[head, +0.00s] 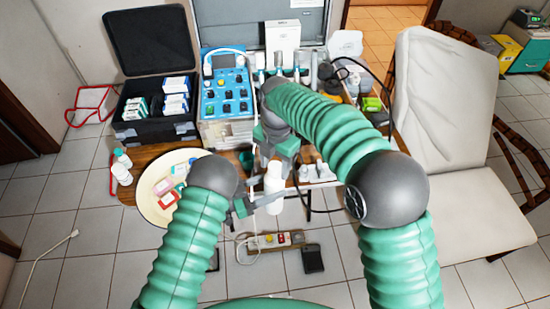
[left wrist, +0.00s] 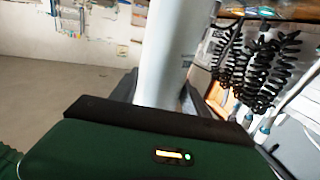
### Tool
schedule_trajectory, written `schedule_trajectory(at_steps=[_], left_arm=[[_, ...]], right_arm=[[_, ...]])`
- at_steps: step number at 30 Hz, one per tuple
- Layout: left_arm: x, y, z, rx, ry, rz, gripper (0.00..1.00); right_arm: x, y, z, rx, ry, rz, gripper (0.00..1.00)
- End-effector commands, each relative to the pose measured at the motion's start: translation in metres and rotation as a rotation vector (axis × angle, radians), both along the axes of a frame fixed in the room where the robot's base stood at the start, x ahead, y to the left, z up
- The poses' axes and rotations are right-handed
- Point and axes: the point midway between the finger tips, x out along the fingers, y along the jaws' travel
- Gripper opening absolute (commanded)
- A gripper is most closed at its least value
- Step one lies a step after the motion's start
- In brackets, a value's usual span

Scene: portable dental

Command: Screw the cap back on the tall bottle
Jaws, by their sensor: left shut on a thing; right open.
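A tall white bottle (head: 273,187) is upright near the table's front edge, in the middle of the head view. My left gripper (head: 262,203) is shut on its lower part. In the left wrist view the bottle (left wrist: 164,55) is a plain white cylinder rising from behind my dark green gripper body, with its top out of frame. My right gripper (head: 274,160) is open, above and around the bottle's top. Its fingers and wrist hide much of the bottle's neck. I cannot make out the cap, or whether it is on the bottle.
Behind stand a blue dental unit (head: 225,85) and a black case (head: 150,125). A power strip (head: 272,240) is on the floor. A pale chair (head: 440,110) is at right.

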Motion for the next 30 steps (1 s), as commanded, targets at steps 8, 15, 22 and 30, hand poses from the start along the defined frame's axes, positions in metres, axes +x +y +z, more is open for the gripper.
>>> schedule_trajectory(at_steps=[8, 15, 22, 30], left_arm=[[0.0002, 0.0, 0.0004, -0.001, 0.0, 0.0, 0.0], [0.0, -0.0003, 0.0004, -0.001, 0.0, -0.001, 0.0], [-0.0002, -0.0007, 0.0004, -0.001, 0.0, -0.002, 0.0], [-0.0004, -0.001, 0.0003, -0.001, 0.0, -0.003, 0.0]], right_arm=[[0.0002, 0.0, 0.0002, 0.0, 0.0, 0.0, 0.4], [0.0004, 0.0002, 0.0004, 0.0, -0.001, 0.0, 0.09], [0.0006, 0.0006, 0.0007, 0.001, -0.002, -0.001, 0.0], [0.0005, 0.0013, 0.0007, -0.004, 0.007, -0.441, 0.0]])
